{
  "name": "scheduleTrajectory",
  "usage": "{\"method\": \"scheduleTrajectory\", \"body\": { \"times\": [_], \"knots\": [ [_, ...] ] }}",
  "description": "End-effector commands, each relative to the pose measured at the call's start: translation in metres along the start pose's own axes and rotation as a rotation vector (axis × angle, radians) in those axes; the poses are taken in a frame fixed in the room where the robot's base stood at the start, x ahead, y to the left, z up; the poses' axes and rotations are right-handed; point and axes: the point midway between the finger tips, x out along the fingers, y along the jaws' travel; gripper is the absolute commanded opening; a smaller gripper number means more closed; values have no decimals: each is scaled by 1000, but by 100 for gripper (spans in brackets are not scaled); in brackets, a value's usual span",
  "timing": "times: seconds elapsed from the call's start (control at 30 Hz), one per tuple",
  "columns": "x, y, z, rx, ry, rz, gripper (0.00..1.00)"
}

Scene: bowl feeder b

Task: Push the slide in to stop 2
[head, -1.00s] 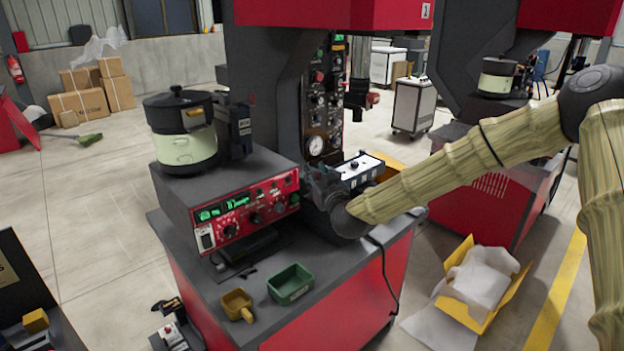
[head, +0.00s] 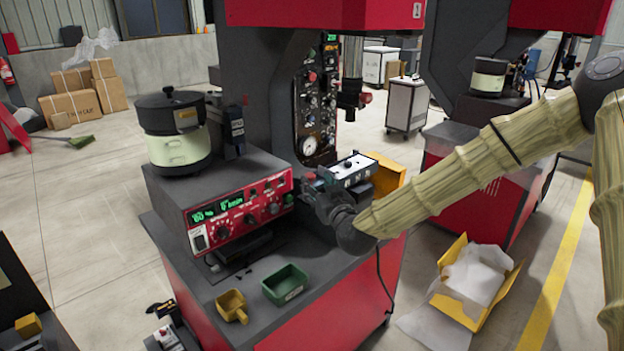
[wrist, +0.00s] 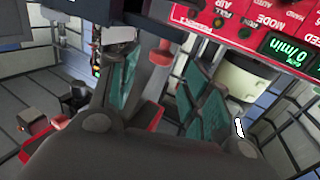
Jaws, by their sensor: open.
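My gripper (head: 314,188) is by the right end of the red control panel (head: 242,210), in front of the machine column. In the wrist view its two teal-padded fingers (wrist: 165,75) stand apart, with a gap between them and nothing clearly gripped. A small box with a white top and a black knob (head: 348,167) shows just behind and right of my gripper; I cannot tell whether it belongs to the slide. I cannot make out the slide or its stop marks with certainty in either view. Red parts show between the fingers, too unclear to name.
The feeder bowl (head: 175,130) stands on the control unit. A green bin (head: 286,284) and a yellow scoop (head: 232,305) lie near the bench's front edge. A gauge panel (head: 310,105) is on the column. An orange bin (head: 388,178) stands behind my arm.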

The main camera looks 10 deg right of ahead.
Motion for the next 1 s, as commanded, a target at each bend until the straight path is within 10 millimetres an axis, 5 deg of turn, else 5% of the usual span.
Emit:
{"method": "scheduleTrajectory", "body": {
  "times": [0.4,0.83,1.0],
  "knots": [
    [-54,0,0,0,1,0,48],
    [-58,0,2,0,-2,0,48],
    [-66,-8,38,13,-75,-18,48]
  ]
}}
